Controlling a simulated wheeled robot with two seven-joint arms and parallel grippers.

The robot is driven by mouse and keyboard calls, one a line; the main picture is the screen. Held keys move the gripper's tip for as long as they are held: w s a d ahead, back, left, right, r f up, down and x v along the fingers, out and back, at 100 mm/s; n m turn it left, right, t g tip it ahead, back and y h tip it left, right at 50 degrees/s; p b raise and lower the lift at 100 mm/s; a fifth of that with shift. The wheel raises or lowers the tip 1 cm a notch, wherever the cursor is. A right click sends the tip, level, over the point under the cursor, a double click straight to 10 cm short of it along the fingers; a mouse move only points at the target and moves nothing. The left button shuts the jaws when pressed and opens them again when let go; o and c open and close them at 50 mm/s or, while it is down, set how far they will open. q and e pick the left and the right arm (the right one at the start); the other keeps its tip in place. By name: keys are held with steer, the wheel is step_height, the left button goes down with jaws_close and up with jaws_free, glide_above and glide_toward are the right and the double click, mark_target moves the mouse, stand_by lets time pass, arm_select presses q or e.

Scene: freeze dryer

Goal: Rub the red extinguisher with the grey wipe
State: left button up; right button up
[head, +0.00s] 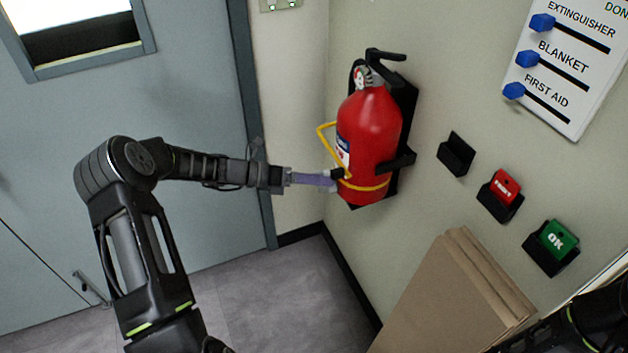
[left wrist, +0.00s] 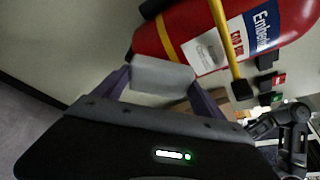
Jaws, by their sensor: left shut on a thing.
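The red extinguisher (head: 369,125) hangs upright in a black bracket on the wall, with a yellow hose or strap around its lower body. It fills the top of the left wrist view (left wrist: 184,28), with a blue and white label and a pale patch. My left gripper (head: 325,180) reaches in from the left, close to the extinguisher's lower left side. It is shut on the grey wipe (left wrist: 160,75), a pale block between its purple fingers. The wipe is right by the red body; whether they touch I cannot tell. My right gripper is not visible.
Right of the extinguisher are an empty black holder (head: 456,154), a red block (head: 506,187) and a green OK block (head: 558,240) in holders. A white board (head: 572,65) with blue sliders hangs above. Brown panels (head: 440,300) lean below. A grey door (head: 190,75) is left.

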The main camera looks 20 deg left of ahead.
mark_target(326, 189)
arm_select(q)
steer(key=shift+w+d, duration=0.35)
steer(key=shift+w, duration=0.1)
steer(key=shift+s+d+r+p, duration=0.15)
steer(key=shift+s+d+p, duration=0.8)
steer(key=shift+s+d, duration=0.15)
steer(key=shift+d, duration=0.05)
steer(key=shift+s+d, duration=0.3)
steer(key=shift+w+d, duration=0.1)
